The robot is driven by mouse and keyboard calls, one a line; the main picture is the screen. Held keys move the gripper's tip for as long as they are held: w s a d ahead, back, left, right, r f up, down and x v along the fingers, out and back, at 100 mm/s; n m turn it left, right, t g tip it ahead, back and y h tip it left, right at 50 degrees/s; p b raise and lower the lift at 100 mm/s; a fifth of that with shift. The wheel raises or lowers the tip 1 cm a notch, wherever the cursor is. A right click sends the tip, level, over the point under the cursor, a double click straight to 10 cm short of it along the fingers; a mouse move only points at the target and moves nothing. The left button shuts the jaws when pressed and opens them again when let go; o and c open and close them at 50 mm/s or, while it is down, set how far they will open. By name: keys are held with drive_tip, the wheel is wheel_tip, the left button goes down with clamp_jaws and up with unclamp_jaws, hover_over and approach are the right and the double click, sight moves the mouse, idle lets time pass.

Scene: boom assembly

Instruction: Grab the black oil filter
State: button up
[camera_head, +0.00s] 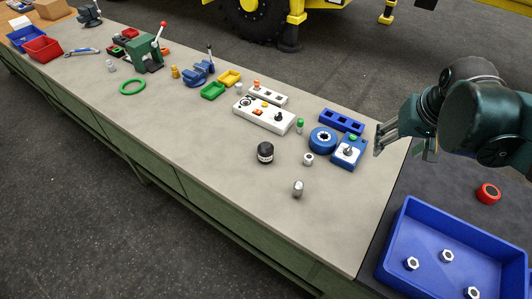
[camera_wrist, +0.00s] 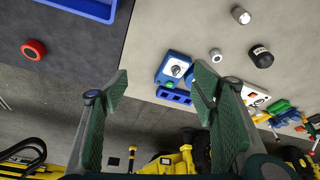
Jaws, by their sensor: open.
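The black oil filter (camera_head: 265,152) stands on the front part of the grey workbench in the head view, a short dark cylinder with a pale band. In the wrist view the oil filter (camera_wrist: 261,56) is at the upper right, beyond the right finger. My gripper (camera_head: 381,140) is in the air at the bench's right end, well to the right of the filter. In the wrist view my gripper (camera_wrist: 158,88) has its two green fingers wide apart with nothing between them.
A silver cylinder (camera_head: 298,188) stands nearer the front. A white control panel (camera_head: 263,116) is behind. A blue bin (camera_head: 408,216) sits at right.

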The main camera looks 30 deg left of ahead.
drive_tip(key=w+a+f+n+g, duration=0.1)
drive_tip(key=w+a+f, duration=0.1)
drive_tip(key=a, duration=0.4)
drive_tip(key=w+a+f+n, duration=0.1)
drive_tip(key=w+a+f, duration=0.1)
drive_tip(key=a, duration=0.3)
drive_tip(key=n+g+h, duration=0.2)
drive_tip(key=n+g, duration=0.1)
drive_tip(key=n, duration=0.1)
approach(266, 145)
drive_tip(key=f, duration=0.6)
drive_tip(key=shift+w+d+f, duration=0.1)
drive_tip(key=shift+d+f, duration=0.25)
drive_tip(key=shift+f, duration=0.05)
drive_tip(key=shift+a+f, duration=0.2)
drive_tip(key=shift+f, duration=1.3)
drive_tip(key=shift+f, duration=2.6)
